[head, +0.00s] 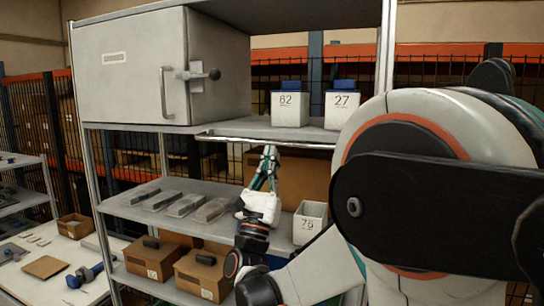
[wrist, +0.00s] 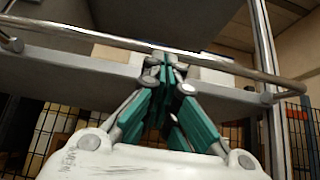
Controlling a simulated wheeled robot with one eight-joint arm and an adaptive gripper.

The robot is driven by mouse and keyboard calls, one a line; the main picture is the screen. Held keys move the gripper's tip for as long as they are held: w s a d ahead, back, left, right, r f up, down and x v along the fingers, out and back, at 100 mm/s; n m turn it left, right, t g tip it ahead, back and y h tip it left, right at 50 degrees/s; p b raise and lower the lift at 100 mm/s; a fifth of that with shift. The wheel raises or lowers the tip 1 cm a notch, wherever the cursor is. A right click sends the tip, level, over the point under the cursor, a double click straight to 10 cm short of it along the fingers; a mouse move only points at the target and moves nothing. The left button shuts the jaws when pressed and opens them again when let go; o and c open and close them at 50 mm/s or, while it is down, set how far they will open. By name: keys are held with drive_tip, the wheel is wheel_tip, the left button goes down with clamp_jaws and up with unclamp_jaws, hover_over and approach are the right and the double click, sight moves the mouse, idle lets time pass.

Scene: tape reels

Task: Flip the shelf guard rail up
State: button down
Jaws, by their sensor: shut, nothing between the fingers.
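The guard rail (head: 265,142) is a thin metal bar along the front edge of the upper shelf (head: 258,126), at about the level of the shelf board. In the wrist view the rail (wrist: 228,68) crosses the picture, with a bent end and a round mount at each side. My gripper (head: 269,150) points up from below, its fingertips just under the middle of the rail. In the wrist view my gripper's closed green fingers (wrist: 166,58) reach the rail's line, with nothing between them. I cannot tell whether they touch the rail.
White bins marked 62 (head: 290,109) and 27 (head: 341,110) stand on the upper shelf. A grey cabinet (head: 135,70) with a handle is at left. Below are grey metal pieces (head: 186,204), another white bin (head: 309,222) and cardboard boxes (head: 203,273). A shelf post (head: 386,45) stands right.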

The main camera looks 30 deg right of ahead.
drive_tip(key=r+g+y+p, duration=0.1)
drive_tip(key=p, duration=0.1)
drive_tip(key=r+g+y+p, duration=0.1)
drive_tip(key=p, duration=0.1)
drive_tip(key=s+a+r+y+p, duration=0.1)
drive_tip(key=r+p, duration=0.1)
drive_tip(key=p, duration=0.1)
drive_tip(key=shift+g+y, duration=0.3)
drive_tip(key=shift+g, duration=0.1)
wheel_tip(320, 180, up, 6)
drive_tip(key=f+g+y+p, duration=0.1)
drive_tip(key=g+y+p, duration=0.5)
drive_tip(key=p, duration=0.7)
hover_over(269, 143)
drive_tip(key=shift+s+d+r+t+y, duration=0.15)
drive_tip(key=shift+d+r+t+y, duration=0.15)
drive_tip(key=shift+y, duration=0.2)
drive_tip(key=shift+w+d+r, duration=0.25)
drive_tip(key=shift+w+d, duration=0.15)
drive_tip(key=shift+d, duration=0.05)
drive_tip(key=shift+f, duration=0.1)
